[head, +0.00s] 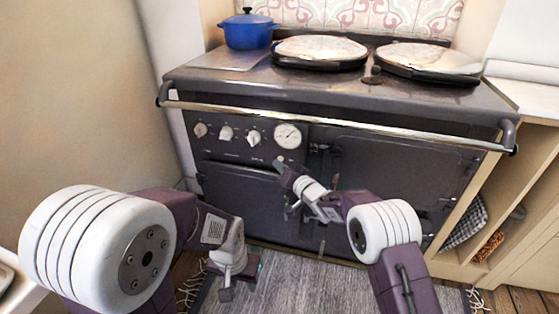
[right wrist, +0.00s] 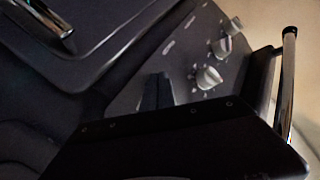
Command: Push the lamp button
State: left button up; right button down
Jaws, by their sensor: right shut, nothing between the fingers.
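The dark range cooker (head: 400,165) has a front control panel with white knobs and a round gauge (head: 288,135). A small pale round spot (head: 281,158) just below the gauge looks like the lamp button; it is too small to be sure. My right gripper (head: 281,167) is shut and empty, its tip just below that spot; I cannot tell whether it touches the panel. In the right wrist view the dark fingers (right wrist: 155,92) lie in front of the panel, and no button shows. My left gripper (head: 235,273) hangs low above the rug, away from the panel; its opening is unclear.
White knobs (head: 226,133) sit left of the gauge and also show in the right wrist view (right wrist: 208,77). A metal rail (head: 330,122) runs across the cooker above the panel. A blue pot (head: 248,30) stands on top. A grey rug (head: 300,285) lies in front.

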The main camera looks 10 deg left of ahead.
jog(key=shift+s, duration=0.15)
jog(key=s, duration=0.6)
jog(key=shift+b, duration=0.3)
jog(key=shift+a, duration=0.1)
jog(key=s+d+f+m+g+h, duration=0.1)
jog(key=s+d+f+g+h, duration=0.2)
jog(key=d, duration=0.9)
jog(key=s+d+f+g+h, duration=0.1)
jog(key=s+d+f+h, duration=0.4)
jog(key=d, duration=0.7)
jog(key=s+d+g+h, duration=0.1)
jog(key=s+d+g, duration=0.1)
jog(key=s+d, duration=0.35)
jog(key=s+d+f+g+h+p, duration=0.1)
jog(key=s+d+g, duration=0.15)
jog(key=s, duration=0.65)
jog(key=s+d+g+h, duration=0.1)
jog(key=s+d+g, duration=0.15)
jog(key=s, duration=0.45)
notch_tip(320, 180, up, 38)
jog(key=p, duration=3.8)
